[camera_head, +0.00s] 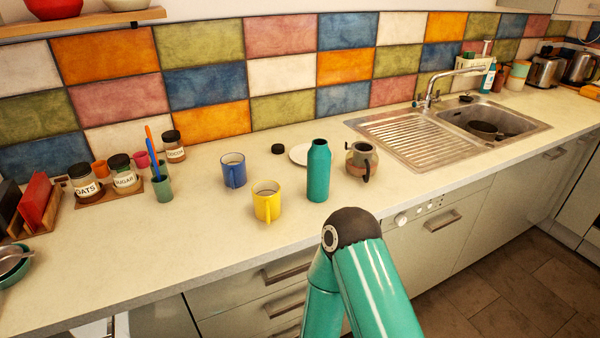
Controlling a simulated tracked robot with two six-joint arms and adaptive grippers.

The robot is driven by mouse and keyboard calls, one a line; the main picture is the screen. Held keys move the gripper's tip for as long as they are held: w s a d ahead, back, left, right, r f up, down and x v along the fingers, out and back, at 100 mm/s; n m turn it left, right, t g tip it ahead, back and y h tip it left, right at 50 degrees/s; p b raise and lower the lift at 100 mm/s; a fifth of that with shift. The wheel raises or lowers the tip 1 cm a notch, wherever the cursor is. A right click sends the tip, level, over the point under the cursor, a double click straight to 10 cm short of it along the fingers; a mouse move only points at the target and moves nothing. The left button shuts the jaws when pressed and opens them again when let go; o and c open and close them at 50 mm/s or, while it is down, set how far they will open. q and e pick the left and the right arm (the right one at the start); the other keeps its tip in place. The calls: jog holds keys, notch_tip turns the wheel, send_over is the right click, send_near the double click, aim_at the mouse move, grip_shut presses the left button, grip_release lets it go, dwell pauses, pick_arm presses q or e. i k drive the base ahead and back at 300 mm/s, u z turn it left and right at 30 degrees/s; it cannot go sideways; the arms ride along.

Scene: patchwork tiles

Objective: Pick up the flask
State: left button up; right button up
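The teal flask (318,172) stands upright on the pale counter (215,213), near its front edge. Its top looks dark, and a small black round piece, perhaps its cap (277,149), lies on the counter behind it to the left. Part of one of my arms, teal with a dark joint, rises at the bottom centre, in front of and below the flask. I cannot tell which arm it is. Neither gripper is in view. Nothing hides the flask.
A yellow mug (267,203) and a blue mug (233,172) stand left of the flask. A brownish jug (361,163) stands close on its right, and a white plate (299,154) lies behind it. The sink (487,126) is farther right. Bare counter lies at the front left.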

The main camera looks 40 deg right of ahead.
aim_at(319, 156)
jog(key=z, duration=0.15)
jog(key=i, duration=0.2)
jog(key=u, duration=2.8)
jog(key=k, duration=2.8)
jog(key=u, duration=0.85)
jog(key=i, duration=0.1)
jog(key=z, duration=3.1)
